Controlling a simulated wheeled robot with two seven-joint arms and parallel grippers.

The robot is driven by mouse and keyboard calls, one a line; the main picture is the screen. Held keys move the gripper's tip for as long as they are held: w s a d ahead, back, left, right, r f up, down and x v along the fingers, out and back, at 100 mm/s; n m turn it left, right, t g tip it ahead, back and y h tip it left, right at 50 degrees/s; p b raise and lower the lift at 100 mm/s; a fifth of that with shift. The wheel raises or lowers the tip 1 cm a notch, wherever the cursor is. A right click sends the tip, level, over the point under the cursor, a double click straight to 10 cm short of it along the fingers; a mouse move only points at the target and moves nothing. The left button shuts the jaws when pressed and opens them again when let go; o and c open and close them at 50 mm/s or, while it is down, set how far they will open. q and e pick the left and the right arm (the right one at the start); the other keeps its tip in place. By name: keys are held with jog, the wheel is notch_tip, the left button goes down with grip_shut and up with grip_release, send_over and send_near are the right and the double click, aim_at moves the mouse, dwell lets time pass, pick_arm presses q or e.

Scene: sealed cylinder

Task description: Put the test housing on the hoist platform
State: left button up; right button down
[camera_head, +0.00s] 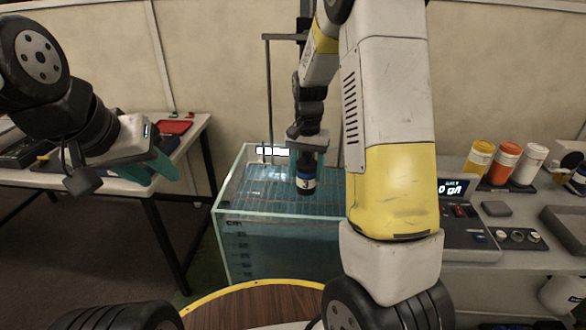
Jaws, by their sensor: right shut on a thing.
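The test housing (306,185) is a dark upright cylinder with a blue band and a white label marked 3. My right gripper (306,164) is shut on its upper part and holds it over the glass water tank (222,228). A blue, grid-lined surface (258,187) shows inside the tank top and seems to be the hoist platform. I cannot tell whether the housing touches it. My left gripper (158,166), with teal fingers, is at the left over a table, away from the tank. Its finger gap is unclear.
Thin hoist posts (269,95) rise at the tank's back, close to my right arm. The right bench holds a display box (468,220), yellow, red and white capped bottles (506,160) and a grey tray (568,228). A white table (190,140) stands left.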

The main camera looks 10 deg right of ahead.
aim_at(302, 179)
jog(key=shift+w+a, duration=0.25)
jog(key=shift+a, duration=0.05)
jog(key=shift+w+a+f, duration=0.1)
jog(key=shift+f, duration=0.8)
jog(key=shift+w+a+f, duration=0.1)
jog(key=shift+f, duration=0.8)
jog(key=shift+f, duration=0.15)
jog(key=c, duration=0.5)
grip_release()
